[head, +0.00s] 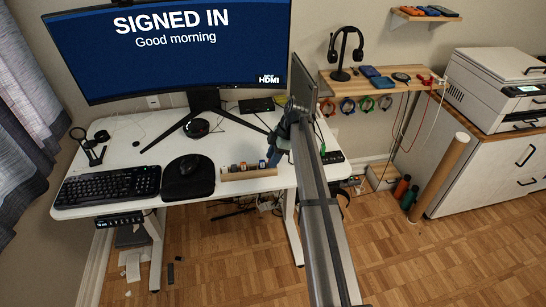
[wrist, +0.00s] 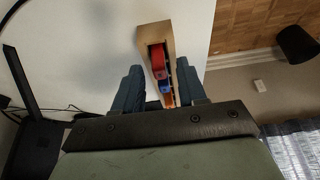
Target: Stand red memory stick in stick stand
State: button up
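The light wooden stick stand (head: 248,174) sits at the front right of the white desk and holds several small coloured pieces. In the wrist view, the stand (wrist: 153,33) runs away from me between my fingers. A red memory stick (wrist: 157,60) shows in it, with a blue piece (wrist: 165,87) and an orange piece (wrist: 168,100) nearer to me. I cannot tell how deep the red stick sits. My gripper (wrist: 159,78) is open, its blue fingers apart on either side of the stand. In the head view, my gripper (head: 274,155) is at the stand's right end. Its fingertips are partly hidden by my arm.
A black mouse on a dark pad (head: 188,178) lies left of the stand, with a keyboard (head: 108,186) further left. A large monitor (head: 190,45) stands behind on splayed legs. The desk's front edge is close to the stand.

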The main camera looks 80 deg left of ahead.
jog(key=v, duration=1.4)
jog(key=shift+f, duration=0.1)
dwell(0.4)
